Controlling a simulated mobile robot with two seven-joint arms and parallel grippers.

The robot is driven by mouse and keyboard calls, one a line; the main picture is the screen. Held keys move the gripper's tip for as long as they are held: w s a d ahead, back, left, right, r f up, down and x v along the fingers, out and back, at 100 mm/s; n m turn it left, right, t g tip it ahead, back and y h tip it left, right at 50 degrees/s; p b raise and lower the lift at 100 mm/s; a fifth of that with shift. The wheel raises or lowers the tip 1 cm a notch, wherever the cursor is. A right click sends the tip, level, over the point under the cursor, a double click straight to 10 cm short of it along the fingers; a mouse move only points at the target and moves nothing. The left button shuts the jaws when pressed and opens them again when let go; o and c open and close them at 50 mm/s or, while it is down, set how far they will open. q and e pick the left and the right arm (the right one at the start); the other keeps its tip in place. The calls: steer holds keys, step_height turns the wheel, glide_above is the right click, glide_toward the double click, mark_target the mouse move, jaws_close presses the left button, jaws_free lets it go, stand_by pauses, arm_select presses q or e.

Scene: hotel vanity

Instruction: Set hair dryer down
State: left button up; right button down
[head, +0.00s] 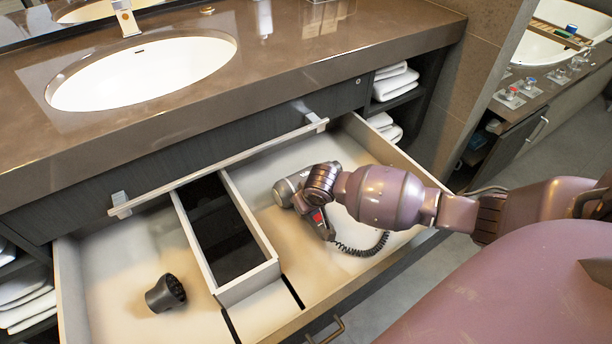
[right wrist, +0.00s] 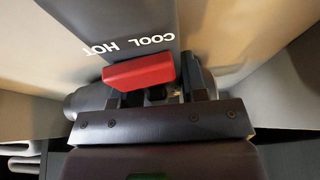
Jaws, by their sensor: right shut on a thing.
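The hair dryer (head: 289,187) is grey and black with a coiled black cord (head: 365,249). It is in the right compartment of the open drawer (head: 402,238), near the divider. My right gripper (head: 322,205) reaches down over it and is shut on it; the fingertips are mostly hidden by my wrist. In the right wrist view the dryer's dark handle (right wrist: 128,45) shows "COOL HOT" lettering and a red switch (right wrist: 138,72) close to the jaws. I cannot tell whether the dryer touches the drawer floor. My left gripper is out of view.
A black nozzle attachment (head: 165,293) lies in the left compartment. A dark-bottomed box divider (head: 222,228) separates the two sides. Folded towels (head: 392,82) sit on shelves at right.

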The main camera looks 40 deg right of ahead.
steer(key=shift+w, duration=0.1)
steer(key=c, duration=0.7)
jaws_free()
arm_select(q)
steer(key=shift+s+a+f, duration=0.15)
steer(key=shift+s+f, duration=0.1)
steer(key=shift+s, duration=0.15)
arm_select(e)
steer(key=shift+o, duration=0.3)
steer(key=p+v, duration=0.1)
steer(key=v, duration=0.3)
steer(key=shift+w+r+p, duration=0.2)
steer(key=shift+p, duration=0.15)
steer(key=p+v, duration=0.2)
steer(key=v, duration=0.5)
steer(key=shift+s+p, duration=0.15)
steer(key=shift+p, duration=0.2)
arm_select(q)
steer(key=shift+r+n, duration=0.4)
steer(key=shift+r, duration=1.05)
arm_select(e)
steer(key=shift+s+r, duration=0.35)
steer(key=shift+s, duration=0.05)
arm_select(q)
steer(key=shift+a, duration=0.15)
